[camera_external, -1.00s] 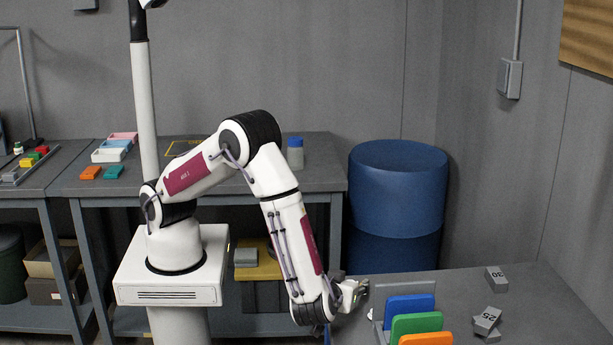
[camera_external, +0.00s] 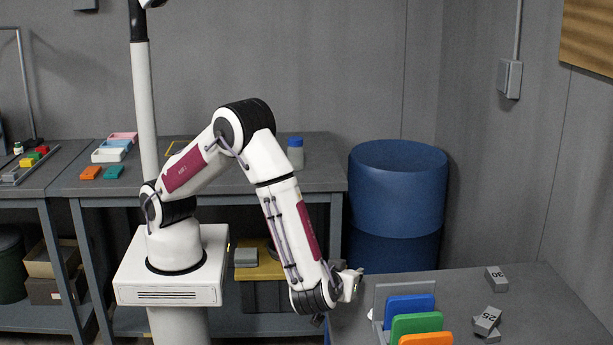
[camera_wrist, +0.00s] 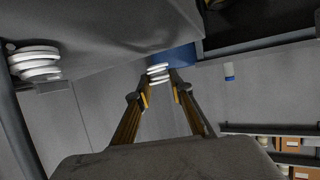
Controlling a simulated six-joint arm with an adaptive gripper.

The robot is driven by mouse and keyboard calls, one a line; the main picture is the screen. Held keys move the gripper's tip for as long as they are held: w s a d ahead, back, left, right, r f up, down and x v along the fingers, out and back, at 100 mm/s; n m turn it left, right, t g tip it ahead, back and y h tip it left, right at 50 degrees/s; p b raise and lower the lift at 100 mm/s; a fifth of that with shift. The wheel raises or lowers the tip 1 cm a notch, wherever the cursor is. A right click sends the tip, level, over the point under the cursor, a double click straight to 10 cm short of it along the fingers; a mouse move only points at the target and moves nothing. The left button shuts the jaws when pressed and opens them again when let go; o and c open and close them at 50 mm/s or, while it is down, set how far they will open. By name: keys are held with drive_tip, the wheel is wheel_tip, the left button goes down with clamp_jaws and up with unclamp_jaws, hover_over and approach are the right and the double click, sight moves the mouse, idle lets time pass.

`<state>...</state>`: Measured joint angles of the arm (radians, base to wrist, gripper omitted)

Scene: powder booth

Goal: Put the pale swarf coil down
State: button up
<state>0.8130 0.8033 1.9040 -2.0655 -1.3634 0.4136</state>
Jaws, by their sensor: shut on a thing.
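The pale swarf coil (camera_wrist: 158,73), a small stack of white rings, sits between the fingertips of my gripper (camera_wrist: 160,92) in the wrist view. My gripper is shut on it. In the external view my gripper (camera_external: 352,277) is above the near-left edge of the right-hand grey table (camera_external: 455,290); the held coil is too small to make out there. A second pale ringed coil (camera_wrist: 36,64) shows at the left of the wrist view, apart from my gripper.
A grey rack with blue (camera_external: 408,305), green (camera_external: 416,324) and orange (camera_external: 426,339) plates stands right of my gripper. Grey numbered blocks (camera_external: 488,319) lie farther right, with bare table between. A blue drum (camera_external: 398,190) stands behind the table.

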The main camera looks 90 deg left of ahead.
drive_tip(key=shift+r, duration=3.55)
drive_tip(key=w+a+f+m+t, duration=0.1)
drive_tip(key=w+a+f, duration=0.1)
drive_tip(key=w+a+f+m+t+h, duration=0.1)
drive_tip(key=w+a+f, duration=0.1)
drive_tip(key=f, duration=0.1)
drive_tip(key=shift+w+a+f+m+h, duration=0.1)
drive_tip(key=shift+w+a+m+h, duration=0.2)
drive_tip(key=shift+a, duration=0.1)
drive_tip(key=a+f, duration=0.3)
drive_tip(key=a, duration=0.5)
drive_tip(key=shift+s+a+f, duration=0.15)
drive_tip(key=shift+s+f, duration=0.05)
drive_tip(key=shift+s, duration=0.1)
drive_tip(key=shift+w+r, duration=0.1)
